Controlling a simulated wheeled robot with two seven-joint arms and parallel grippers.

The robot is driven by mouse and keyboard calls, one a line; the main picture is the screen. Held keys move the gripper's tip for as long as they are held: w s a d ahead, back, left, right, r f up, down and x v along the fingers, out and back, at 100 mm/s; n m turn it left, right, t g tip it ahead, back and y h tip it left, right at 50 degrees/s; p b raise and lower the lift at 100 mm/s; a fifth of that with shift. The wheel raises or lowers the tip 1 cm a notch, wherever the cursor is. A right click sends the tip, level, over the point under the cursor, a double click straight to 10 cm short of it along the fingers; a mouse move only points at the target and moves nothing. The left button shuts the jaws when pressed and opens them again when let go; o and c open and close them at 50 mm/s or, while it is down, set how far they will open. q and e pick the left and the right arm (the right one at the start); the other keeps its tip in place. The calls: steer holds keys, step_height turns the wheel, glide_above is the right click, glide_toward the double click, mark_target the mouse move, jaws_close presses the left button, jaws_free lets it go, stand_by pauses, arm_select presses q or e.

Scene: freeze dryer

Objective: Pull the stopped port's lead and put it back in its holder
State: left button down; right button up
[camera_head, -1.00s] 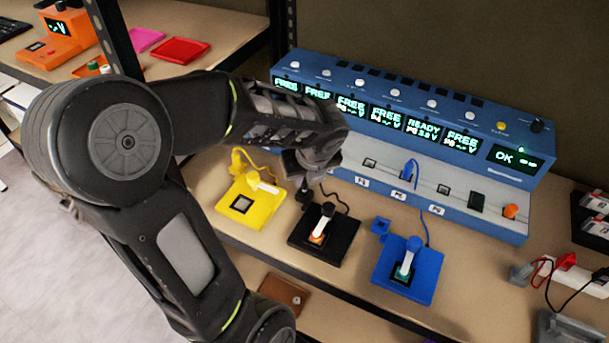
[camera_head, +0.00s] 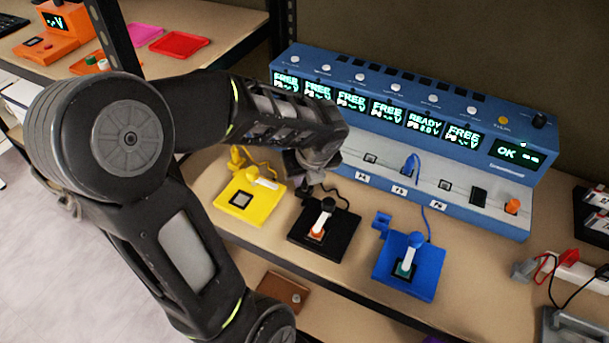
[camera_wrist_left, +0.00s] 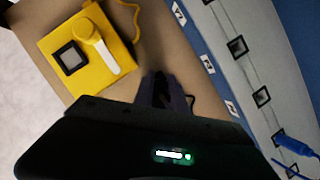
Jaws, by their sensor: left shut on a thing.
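My left gripper (camera_head: 312,172) is low over the bench, just behind the black pad (camera_head: 300,238), and shut on the black lead's plug, which its fingers mostly hide. The black lead's cord (camera_head: 343,197) loops between the pad and the gripper. The black holder (camera_head: 303,192) at the pad's back left is just below the fingers; whether the plug touches it I cannot tell. In the left wrist view the dark fingertips (camera_wrist_left: 165,92) point at the bench beside the yellow pad (camera_wrist_left: 62,35). The blue console (camera_head: 455,130) shows one READY port among FREE ones. My right gripper is out of view.
A blue plug (camera_head: 411,165) sits in a console socket, its cord running to the blue pad (camera_head: 425,285). The yellow pad (camera_head: 228,208) stands left of the black one. A shelf post (camera_head: 283,40) rises behind my left arm. Bench is bare between the pads.

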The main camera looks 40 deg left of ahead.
arm_select(q)
steer(key=shift+f, duration=0.4)
steer(key=c, duration=1.3)
jaws_free()
steer(key=shift+r, duration=0.15)
steer(key=p+v, duration=0.1)
steer(key=v, duration=0.6)
steer(key=shift+s+d+r, duration=0.1)
steer(key=shift+d+r, duration=0.05)
steer(key=shift+r, duration=0.1)
steer(key=shift+s, duration=0.1)
